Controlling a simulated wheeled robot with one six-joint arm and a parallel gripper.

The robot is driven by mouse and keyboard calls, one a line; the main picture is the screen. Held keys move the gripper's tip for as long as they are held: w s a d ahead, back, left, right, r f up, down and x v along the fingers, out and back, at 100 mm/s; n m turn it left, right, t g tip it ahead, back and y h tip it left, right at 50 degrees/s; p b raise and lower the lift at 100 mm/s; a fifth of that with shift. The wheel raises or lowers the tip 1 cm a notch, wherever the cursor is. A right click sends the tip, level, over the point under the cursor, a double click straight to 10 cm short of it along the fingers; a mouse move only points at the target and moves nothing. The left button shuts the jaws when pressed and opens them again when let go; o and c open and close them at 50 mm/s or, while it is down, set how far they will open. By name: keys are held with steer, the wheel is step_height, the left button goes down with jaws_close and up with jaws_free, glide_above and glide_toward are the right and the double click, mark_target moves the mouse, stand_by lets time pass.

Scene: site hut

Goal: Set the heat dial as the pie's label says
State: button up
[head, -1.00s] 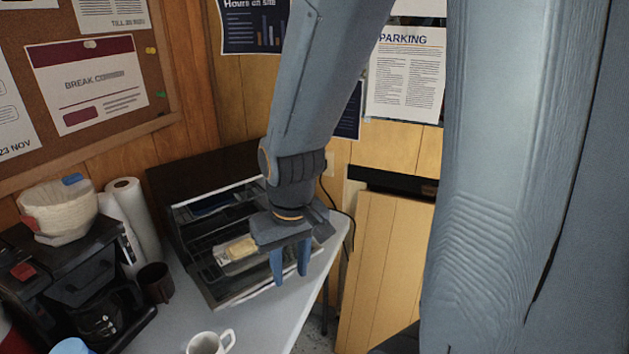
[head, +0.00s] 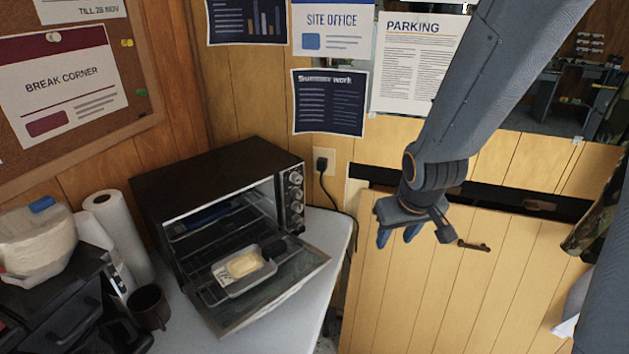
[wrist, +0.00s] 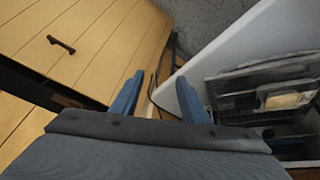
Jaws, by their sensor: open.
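A dark toaster oven (head: 215,165) stands on the counter with its glass door (head: 265,310) folded down. The pie (head: 243,264) is pale yellow and lies in a grey foil tray at the oven's open front; it also shows in the wrist view (wrist: 284,100). A small white label (head: 222,273) is at the tray's left end, too small to read. Several round dials (head: 296,195) line the oven's right front panel; their markings are unreadable, and I cannot tell which is the heat dial. My gripper (head: 398,238) is open and empty, right of the oven, apart from it.
The counter (head: 325,232) ends just right of the oven. A power cord hangs from a wall socket (head: 325,160) behind it. A dark mug (head: 150,306), paper rolls (head: 118,235) and a coffee machine (head: 65,310) stand left. A wooden door with a handle is behind my gripper.

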steer(key=w+a+f+n+t+y, duration=0.1)
steer(key=w+a+f+n+t, duration=0.15)
steer(key=w, duration=0.65)
steer(key=n+t+y+p, duration=0.2)
steer(key=n+t+y, duration=0.5)
steer(key=y, duration=0.4)
glide_toward(299, 181)
steer(key=x, duration=0.2)
steer(key=shift+p+x, duration=1.05)
steer(key=shift+x, duration=2.4)
steer(key=shift+d, duration=0.1)
jaws_close()
